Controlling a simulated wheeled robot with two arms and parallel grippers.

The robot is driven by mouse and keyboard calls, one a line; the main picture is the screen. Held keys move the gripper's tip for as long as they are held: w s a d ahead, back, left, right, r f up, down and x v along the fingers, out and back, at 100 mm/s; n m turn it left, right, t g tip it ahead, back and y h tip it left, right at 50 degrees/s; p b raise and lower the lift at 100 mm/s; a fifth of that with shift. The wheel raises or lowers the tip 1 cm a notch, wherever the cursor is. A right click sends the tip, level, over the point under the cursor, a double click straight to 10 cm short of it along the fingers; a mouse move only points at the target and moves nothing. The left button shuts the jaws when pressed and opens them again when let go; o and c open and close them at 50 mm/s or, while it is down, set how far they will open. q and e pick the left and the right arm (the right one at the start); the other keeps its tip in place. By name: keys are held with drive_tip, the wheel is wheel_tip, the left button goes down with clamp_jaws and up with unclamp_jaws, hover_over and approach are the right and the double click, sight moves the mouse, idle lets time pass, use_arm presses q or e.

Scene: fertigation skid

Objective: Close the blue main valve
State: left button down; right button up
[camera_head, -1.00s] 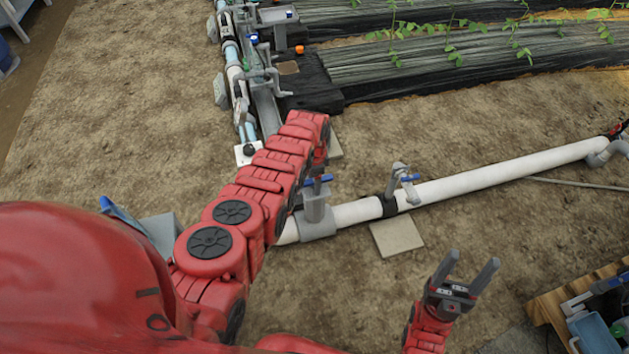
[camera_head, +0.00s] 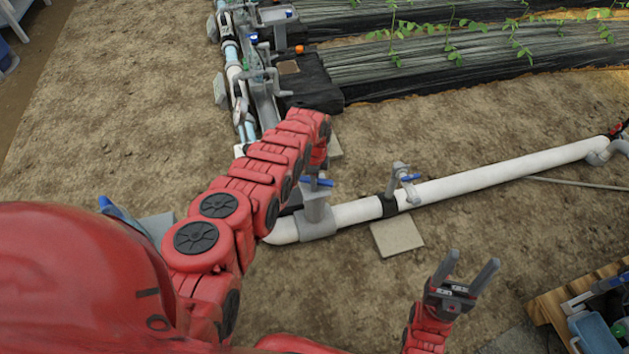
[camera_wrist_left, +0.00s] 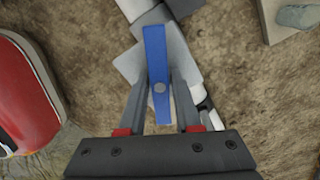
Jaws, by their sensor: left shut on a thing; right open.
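The blue main valve has a blue lever handle (camera_head: 318,182) on a grey body (camera_head: 316,217), set in the white pipe in the middle of the head view. In the left wrist view the blue handle (camera_wrist_left: 157,65) lies lengthwise between the fingers of my left gripper (camera_wrist_left: 160,85), which is shut on it. The pipe runs obliquely beneath the handle there. In the head view my left forearm hides most of that gripper. My right gripper (camera_head: 462,277) is open and empty, to the right of the valve and apart from the pipe.
A smaller valve with a blue handle (camera_head: 410,178) stands farther right on the white pipe (camera_head: 500,172), above a paving slab (camera_head: 397,236). Another pipe line (camera_head: 232,60) runs at the upper left. A wooden crate (camera_head: 547,305) is at the lower right. Bare soil lies between.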

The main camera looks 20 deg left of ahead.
use_arm(q)
drive_tip(key=shift+s+a+f+m+b, duration=0.1)
drive_tip(key=shift+a+f+m+b, duration=0.05)
drive_tip(key=shift+m, duration=0.45)
drive_tip(key=shift+s+a+f+m+b, duration=0.1)
drive_tip(key=shift+f+m+b, duration=0.05)
drive_tip(key=shift+m, duration=0.45)
drive_tip(key=m+b, duration=0.1)
drive_tip(key=m, duration=0.3)
drive_tip(key=shift+w+f+b, duration=0.1)
drive_tip(key=shift+b, duration=0.3)
drive_tip(key=m+b, duration=0.1)
drive_tip(key=m, duration=0.4)
drive_tip(key=m+b, duration=0.1)
drive_tip(key=m, duration=0.1)
drive_tip(key=shift+r+m, duration=0.2)
drive_tip(key=shift+m, duration=0.1)
drive_tip(key=c, duration=0.6)
unclamp_jaws()
drive_tip(key=shift+o, duration=0.4)
drive_tip(key=shift+d+f, duration=0.1)
drive_tip(key=shift+d, duration=0.05)
